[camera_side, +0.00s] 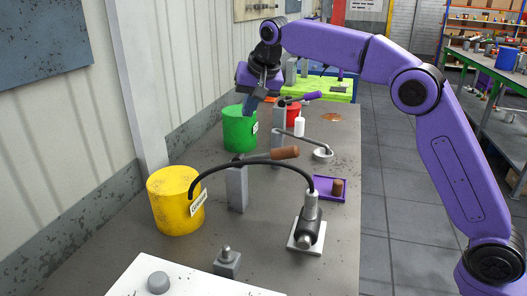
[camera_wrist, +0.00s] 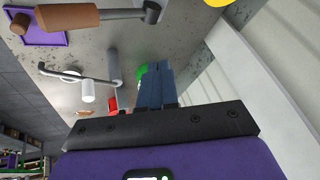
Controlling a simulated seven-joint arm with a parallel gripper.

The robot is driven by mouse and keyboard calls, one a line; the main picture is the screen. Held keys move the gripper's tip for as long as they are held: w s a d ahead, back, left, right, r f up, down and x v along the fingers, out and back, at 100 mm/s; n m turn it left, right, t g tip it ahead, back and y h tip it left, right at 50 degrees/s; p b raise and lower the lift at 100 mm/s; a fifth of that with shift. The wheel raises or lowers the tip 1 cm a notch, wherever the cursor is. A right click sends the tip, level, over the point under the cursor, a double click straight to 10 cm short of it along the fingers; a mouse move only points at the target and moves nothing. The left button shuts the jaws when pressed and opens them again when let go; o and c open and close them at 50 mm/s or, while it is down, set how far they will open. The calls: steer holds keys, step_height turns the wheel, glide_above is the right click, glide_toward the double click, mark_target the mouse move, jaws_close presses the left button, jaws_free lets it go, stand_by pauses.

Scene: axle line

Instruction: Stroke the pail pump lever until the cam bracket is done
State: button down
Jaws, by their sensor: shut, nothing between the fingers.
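The near pail pump lever, with a brown handle (camera_side: 285,153), sits on a grey post (camera_side: 237,188) beside the yellow pail (camera_side: 173,205). Its brown grip also shows at upper left in the wrist view (camera_wrist: 68,17). My gripper (camera_side: 250,106) is shut and empty, above or beside the green pail (camera_side: 240,132), apart from the near lever. Its closed fingers show in the wrist view (camera_wrist: 156,72). I cannot tell for certain which part is the cam bracket.
A black hose arches from the yellow pail to a dark cylinder (camera_side: 308,232) on a white plate. A purple tray (camera_side: 318,182) holds a brown peg. A grey knobbed block (camera_side: 227,263) is in front.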

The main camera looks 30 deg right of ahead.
steer(key=shift+w+d+r+m, duration=0.15)
steer(key=shift+w+d+m, duration=0.2)
steer(key=shift+w, duration=0.3)
glide_above(265, 156)
steer(key=w, duration=0.1)
steer(key=shift+a+f, duration=0.15)
steer(key=shift+f, duration=1.95)
steer(key=shift+a+f, duration=0.15)
steer(key=shift+f, duration=1.9)
steer(key=shift+f, duration=0.1)
steer(key=shift+d+f, duration=0.1)
steer(key=shift+f, duration=0.2)
